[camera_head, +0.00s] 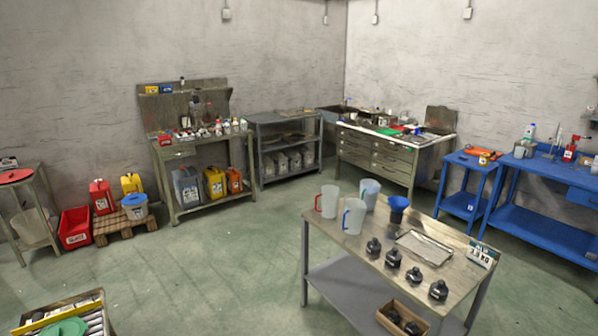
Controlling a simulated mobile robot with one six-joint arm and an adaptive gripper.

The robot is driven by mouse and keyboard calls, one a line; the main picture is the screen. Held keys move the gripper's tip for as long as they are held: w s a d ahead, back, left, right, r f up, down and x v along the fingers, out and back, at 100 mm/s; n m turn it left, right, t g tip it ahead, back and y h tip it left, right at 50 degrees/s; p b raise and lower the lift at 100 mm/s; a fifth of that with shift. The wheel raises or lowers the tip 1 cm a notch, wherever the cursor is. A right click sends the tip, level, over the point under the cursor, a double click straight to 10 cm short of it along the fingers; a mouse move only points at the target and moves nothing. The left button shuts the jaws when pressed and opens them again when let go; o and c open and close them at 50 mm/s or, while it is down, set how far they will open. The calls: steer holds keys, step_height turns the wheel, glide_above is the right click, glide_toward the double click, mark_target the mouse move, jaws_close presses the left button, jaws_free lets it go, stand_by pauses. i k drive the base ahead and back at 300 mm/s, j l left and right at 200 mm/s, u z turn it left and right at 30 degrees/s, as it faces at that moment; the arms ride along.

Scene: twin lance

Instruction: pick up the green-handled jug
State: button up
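Three translucent jugs stand close together at the left back corner of the metal table (330,232). One jug (328,201) has a red handle on its left side. A second jug (354,217) in front has a blue handle on its left. The third jug (370,193), behind, looks pale with a bluish-green tint. Its handle is too small to make out, so I cannot confirm that it is green. All three are upright. My gripper is not in view.
A blue funnel (398,206) stands right of the jugs. Several black weights (393,257), a shallow metal tray (424,247) and a label card (481,255) occupy the table's right part. Open green floor (240,260) lies left of the table. A cart with green items (62,328) is at lower left.

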mark_target(369, 189)
steer(key=i+j+u, duration=0.25)
steer(key=i, duration=0.75)
steer(key=i+u, duration=0.3)
steer(key=i, duration=0.7)
steer(key=i+z, duration=0.15)
steer(key=i, duration=0.3)
steer(key=i+j+z, duration=0.2)
steer(key=i, duration=0.2)
steer(key=i+z, duration=0.15)
steer(key=i, duration=0.3)
steer(key=i+j+z, duration=0.2)
steer(key=i, duration=0.2)
steer(key=i+z, duration=0.25)
steer(key=z, duration=0.15)
steer(key=i+j+z, duration=0.1)
steer(key=i+z, duration=0.15)
steer(key=z, duration=0.2)
steer(key=i+j+z, duration=0.15)
steer(key=z, duration=0.25)
steer(key=i+j+z, duration=0.25)
steer(key=z, duration=0.15)
